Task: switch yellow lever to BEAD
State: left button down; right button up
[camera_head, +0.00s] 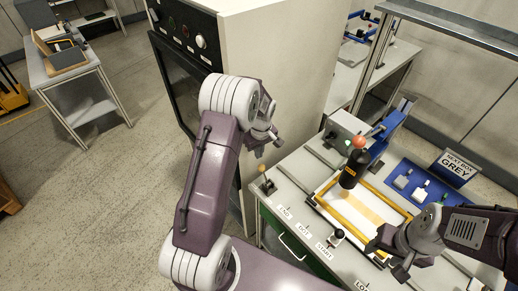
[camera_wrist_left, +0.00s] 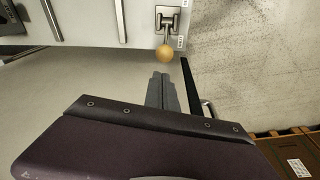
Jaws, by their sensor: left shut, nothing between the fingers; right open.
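The yellow lever (camera_head: 265,182) stands at the near left corner of the bench top, with a round orange-yellow knob. In the left wrist view the lever's knob (camera_wrist_left: 165,54) hangs below its metal bracket on the panel edge. My left gripper (camera_head: 268,148) is shut and empty, above and apart from the lever in the head view. In the left wrist view its closed fingers (camera_wrist_left: 161,88) point toward the knob, with a gap between. My right gripper (camera_head: 386,262) is open over the bench's front right. The small print by the lever is unreadable.
A black-knobbed lever (camera_head: 337,237) is near the START label. A tall cabinet (camera_head: 285,75) rises left of the bench.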

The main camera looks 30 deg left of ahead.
aim_at(264, 175)
pick_arm(q)
jog(key=f, duration=0.5)
jog(key=shift+w+a+f+p, duration=0.2)
jog(key=shift+w+a+p, duration=0.1)
jog(key=shift+w+p, duration=0.1)
